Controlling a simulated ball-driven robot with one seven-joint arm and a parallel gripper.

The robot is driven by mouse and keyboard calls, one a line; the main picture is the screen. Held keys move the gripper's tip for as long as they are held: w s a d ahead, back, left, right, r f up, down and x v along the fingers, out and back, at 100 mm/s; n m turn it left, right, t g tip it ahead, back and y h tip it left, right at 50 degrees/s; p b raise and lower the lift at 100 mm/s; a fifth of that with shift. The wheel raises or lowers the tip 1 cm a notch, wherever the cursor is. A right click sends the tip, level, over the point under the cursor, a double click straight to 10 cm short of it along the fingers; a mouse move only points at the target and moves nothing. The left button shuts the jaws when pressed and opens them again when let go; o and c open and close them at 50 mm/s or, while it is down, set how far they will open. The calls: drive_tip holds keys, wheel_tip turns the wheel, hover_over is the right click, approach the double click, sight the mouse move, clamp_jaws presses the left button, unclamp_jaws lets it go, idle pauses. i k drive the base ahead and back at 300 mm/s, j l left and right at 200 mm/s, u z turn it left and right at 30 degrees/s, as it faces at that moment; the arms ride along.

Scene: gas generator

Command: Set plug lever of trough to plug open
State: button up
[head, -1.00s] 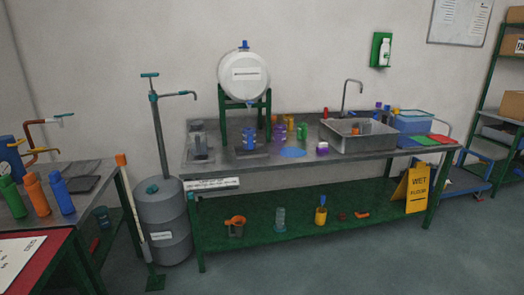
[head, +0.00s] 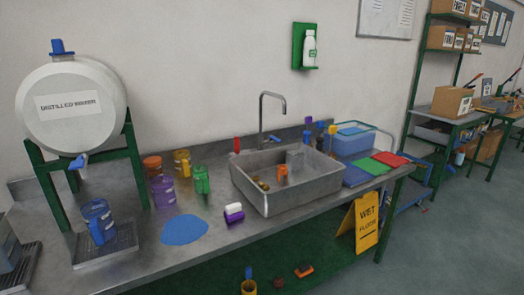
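The trough is a grey metal sink (head: 285,185) set in the steel bench, right of the middle in the head view. A tall curved tap (head: 263,118) with a small blue handle stands behind it. A red upright piece (head: 237,145) stands at the trough's back left corner; I cannot tell whether it is the plug lever. An orange item (head: 282,174) and small brownish pieces (head: 263,186) lie inside the trough. The plug itself cannot be made out. My gripper is not in view.
The steel bench (head: 215,232) holds a blue jug (head: 98,222), a blue puddle (head: 185,229), a purple-and-white block (head: 234,213) and several coloured containers. A blue crate (head: 352,141) stands right of the trough. A yellow wet-floor sign (head: 366,222) stands by the bench's right end. Open floor (head: 445,235) is at right.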

sight(237, 139)
drive_tip(key=i+l+u, duration=0.2)
drive_tip(key=i, duration=0.4)
drive_tip(key=i+l+u, duration=0.2)
drive_tip(key=i, duration=0.35)
drive_tip(key=j+u, duration=0.1)
drive_tip(key=u, duration=0.2)
drive_tip(key=i+l+u, duration=0.1)
drive_tip(key=l+u, duration=0.25)
drive_tip(key=i+l+u, duration=0.1)
drive_tip(key=u, duration=0.2)
drive_tip(key=l+u, duration=0.35)
